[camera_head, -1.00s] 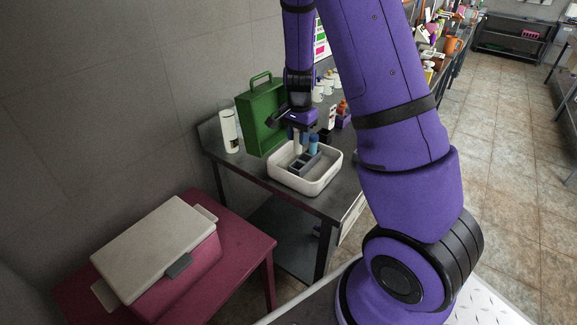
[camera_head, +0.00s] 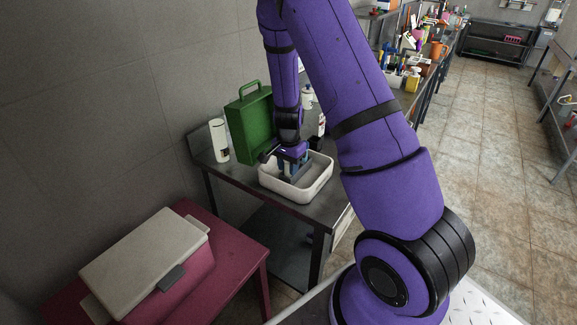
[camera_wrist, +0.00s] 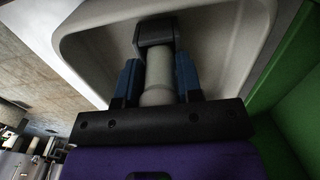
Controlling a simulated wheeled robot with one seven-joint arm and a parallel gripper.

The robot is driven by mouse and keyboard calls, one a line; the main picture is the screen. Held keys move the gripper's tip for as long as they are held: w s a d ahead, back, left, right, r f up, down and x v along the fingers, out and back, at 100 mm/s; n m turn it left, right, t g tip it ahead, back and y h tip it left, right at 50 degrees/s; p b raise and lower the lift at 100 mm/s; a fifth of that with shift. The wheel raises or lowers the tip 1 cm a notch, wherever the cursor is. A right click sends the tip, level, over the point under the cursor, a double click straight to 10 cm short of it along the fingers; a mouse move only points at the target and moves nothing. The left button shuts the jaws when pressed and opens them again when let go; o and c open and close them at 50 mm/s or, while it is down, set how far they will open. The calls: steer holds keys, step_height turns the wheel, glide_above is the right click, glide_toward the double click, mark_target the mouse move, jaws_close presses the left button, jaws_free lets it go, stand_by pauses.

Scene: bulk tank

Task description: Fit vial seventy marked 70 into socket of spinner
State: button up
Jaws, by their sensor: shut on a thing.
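My gripper (camera_head: 291,160) points down into the white tray (camera_head: 318,186) on the metal table. In the wrist view the blue fingers of my gripper (camera_wrist: 159,70) are shut on a pale, round-bodied vial (camera_wrist: 159,77). No number shows on it. The vial's far end meets a dark grey block (camera_wrist: 156,33) in the tray. I cannot tell whether it is inside a socket or only in front of it. This block may be the spinner; its openings are hidden. In the head view my wrist covers most of the block and the vial.
A green case (camera_head: 249,124) stands close behind the tray, and a white cylinder (camera_head: 219,140) stands left of it. A pink box with a pale lid (camera_head: 146,262) sits on a red table in front. Bottles crowd the bench behind my arm.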

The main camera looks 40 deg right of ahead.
steer(key=o, duration=0.9)
steer(key=shift+o, duration=0.2)
step_height(320, 180, up, 12)
steer(key=shift+a+r, duration=0.15)
steer(key=shift+r, duration=0.15)
steer(key=s+a+r+n+t+y, duration=0.1)
steer(key=s+a+r+n, duration=0.3)
steer(key=r, duration=0.4)
steer(key=s+a+r+n+t+y, duration=0.1)
steer(key=s+a+r+n+t, duration=0.2)
steer(key=s+r, duration=0.45)
steer(key=s+a+r+n, duration=0.2)
steer(key=s+r, duration=0.1)
steer(key=s, duration=0.2)
steer(key=s+a+r+n+h, duration=0.1)
steer(key=s+a+r+n, duration=0.1)
steer(key=s, duration=0.3)
steer(key=s+a+r+n+t+h, duration=0.1)
steer(key=s+r+n, duration=0.2)
steer(key=s+r, duration=0.1)
steer(key=shift+s+a, duration=0.4)
steer(key=shift+s, duration=0.15)
